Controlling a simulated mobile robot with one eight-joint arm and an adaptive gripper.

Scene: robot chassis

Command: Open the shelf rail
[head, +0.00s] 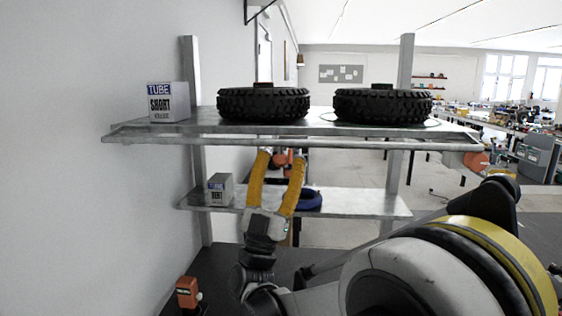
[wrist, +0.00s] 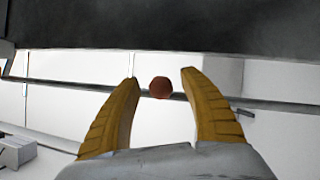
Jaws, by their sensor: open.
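The shelf rail (head: 220,139) is a long thin metal bar along the front edge of the upper shelf (head: 200,124). My gripper (head: 281,157) points up from below, just under the middle of the rail, with its two yellow fingers open. A round reddish knob (wrist: 160,87) shows between the fingertips (wrist: 160,79) in the wrist view, in front of a dark bar (wrist: 60,84). An orange-red part (head: 283,160) also shows between the fingers in the head view. I see no finger closed on anything, and cannot tell whether any touches the rail.
A wall (head: 70,200) stands close on the left.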

